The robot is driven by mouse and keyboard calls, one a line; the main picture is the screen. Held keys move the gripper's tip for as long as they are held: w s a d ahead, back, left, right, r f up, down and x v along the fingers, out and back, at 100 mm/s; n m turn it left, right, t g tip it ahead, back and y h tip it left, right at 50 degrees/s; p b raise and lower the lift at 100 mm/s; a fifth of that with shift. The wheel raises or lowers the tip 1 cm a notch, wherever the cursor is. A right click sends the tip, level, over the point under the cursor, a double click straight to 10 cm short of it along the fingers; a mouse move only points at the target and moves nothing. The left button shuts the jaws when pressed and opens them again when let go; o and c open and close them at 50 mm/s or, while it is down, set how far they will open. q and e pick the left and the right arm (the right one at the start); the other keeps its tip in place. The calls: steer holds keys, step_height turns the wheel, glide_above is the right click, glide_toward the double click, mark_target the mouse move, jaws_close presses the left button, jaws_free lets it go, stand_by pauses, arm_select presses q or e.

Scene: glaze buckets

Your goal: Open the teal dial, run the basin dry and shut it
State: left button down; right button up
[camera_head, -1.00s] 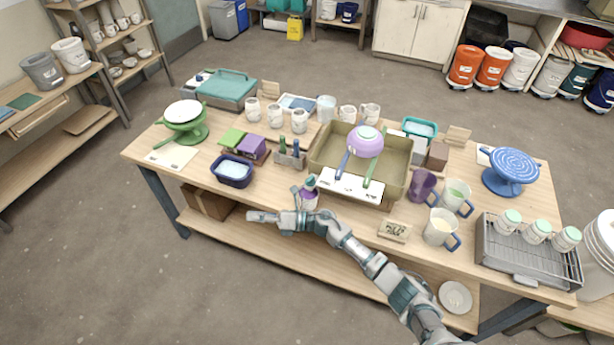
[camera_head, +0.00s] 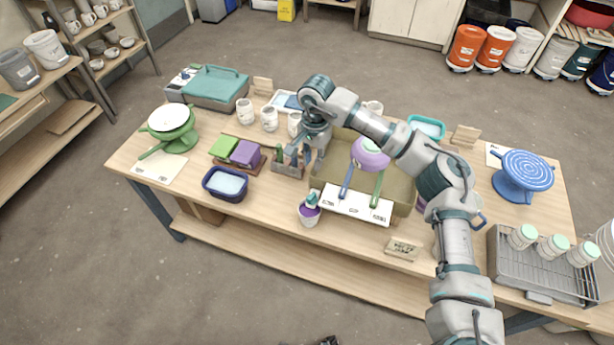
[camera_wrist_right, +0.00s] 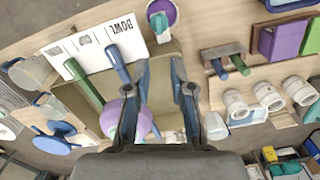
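The olive basin (camera_head: 403,188) stands mid-table with a purple bowl (camera_head: 370,153) and blue and green handles at it. It also shows in the right wrist view (camera_wrist_right: 75,98). A teal part (camera_head: 311,200), apparently the dial, is at the basin's front left, above a white cup (camera_head: 309,218) with purple inside. In the right wrist view the teal part (camera_wrist_right: 158,22) overlaps the purple cup opening. My right gripper (camera_head: 299,154) is above the table at the basin's left side, open and empty, apart from the dial. A dark bit (camera_head: 326,341) at the bottom edge may be my left gripper.
A tool holder (camera_head: 288,168) and purple block (camera_head: 245,153) stand left of the basin. White mugs (camera_head: 269,119) stand behind. A white card (camera_head: 345,204) lies along the basin's front. My right forearm crosses above the basin's right side. The front left tabletop is mostly clear.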

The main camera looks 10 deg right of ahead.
glide_above(312, 196)
step_height(312, 196, down, 4)
steer(key=shift+h, duration=0.3)
steer(key=f, duration=0.4)
steer(key=a+f+p, duration=0.1)
steer(key=f, duration=0.1)
steer(key=shift+f, duration=0.25)
steer(key=f, duration=0.2)
steer(key=d+f, duration=0.1)
steer(key=f, duration=0.2)
steer(key=shift+s+d, duration=0.15)
steer(key=shift+d, duration=0.05)
steer(key=shift+a+f+p, duration=0.25)
steer(key=shift+f+p, duration=0.05)
steer(key=shift+f, duration=0.1)
steer(key=shift+a, duration=0.35)
steer(key=shift+r, duration=0.15)
jaws_close()
steer(key=shift+d, duration=0.2)
arm_select(q)
steer(key=shift+w+a+r, duration=0.15)
steer(key=shift+w+r, duration=0.05)
steer(key=shift+r, duration=0.5)
arm_select(e)
steer(key=shift+d, duration=0.15)
